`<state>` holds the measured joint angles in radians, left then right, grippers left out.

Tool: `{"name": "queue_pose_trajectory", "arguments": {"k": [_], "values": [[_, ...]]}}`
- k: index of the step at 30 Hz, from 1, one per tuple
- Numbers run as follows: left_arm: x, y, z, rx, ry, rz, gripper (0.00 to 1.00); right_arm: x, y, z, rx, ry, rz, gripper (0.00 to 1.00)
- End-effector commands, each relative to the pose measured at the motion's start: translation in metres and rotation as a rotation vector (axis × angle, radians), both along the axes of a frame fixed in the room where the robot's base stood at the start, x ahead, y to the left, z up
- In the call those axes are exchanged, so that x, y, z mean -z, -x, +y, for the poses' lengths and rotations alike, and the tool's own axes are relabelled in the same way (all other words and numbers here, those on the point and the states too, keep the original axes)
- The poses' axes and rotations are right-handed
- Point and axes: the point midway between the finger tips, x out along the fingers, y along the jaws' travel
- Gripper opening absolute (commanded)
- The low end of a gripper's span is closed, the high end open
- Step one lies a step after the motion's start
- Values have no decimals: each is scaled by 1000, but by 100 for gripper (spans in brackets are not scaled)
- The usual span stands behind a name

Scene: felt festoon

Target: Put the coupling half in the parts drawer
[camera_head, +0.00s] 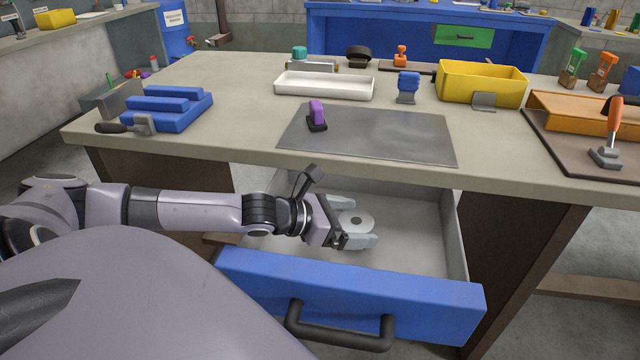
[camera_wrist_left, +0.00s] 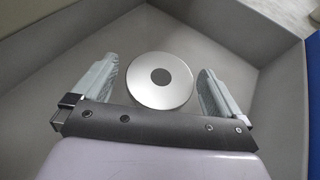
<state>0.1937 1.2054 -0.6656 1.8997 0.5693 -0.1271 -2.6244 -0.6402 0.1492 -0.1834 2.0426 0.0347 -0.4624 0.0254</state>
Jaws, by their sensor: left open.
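The coupling half (camera_head: 356,222) is a round silver disc with a dark centre hole. It lies inside the open parts drawer (camera_head: 350,298), which has a blue front, a black handle and grey walls. In the left wrist view the coupling half (camera_wrist_left: 160,80) sits between the two fingers, with a gap on each side. My left gripper (camera_head: 352,221) is open, reaching into the drawer around the disc; it also shows in the left wrist view (camera_wrist_left: 162,85). Whether the disc rests flat on the drawer floor is hard to tell. My right gripper is not in view.
The workbench top (camera_head: 230,90) is above the drawer. On it are a grey metal mat (camera_head: 390,140) with a purple-handled item (camera_head: 317,115), a white tray (camera_head: 325,86), a yellow bin (camera_head: 482,84) and a blue block (camera_head: 170,108). The drawer floor right of my gripper is clear.

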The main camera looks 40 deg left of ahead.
Motion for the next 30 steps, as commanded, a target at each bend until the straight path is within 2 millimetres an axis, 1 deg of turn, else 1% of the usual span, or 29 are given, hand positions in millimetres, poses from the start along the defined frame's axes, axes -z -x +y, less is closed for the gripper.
{"name": "queue_pose_trajectory", "arguments": {"k": [9,24,30], "values": [[-10,22,11,4,-2,2,100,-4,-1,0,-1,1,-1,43],[-22,45,23,4,-1,2,100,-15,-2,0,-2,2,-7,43],[-27,54,28,2,3,1,100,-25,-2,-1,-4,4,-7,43]]}}
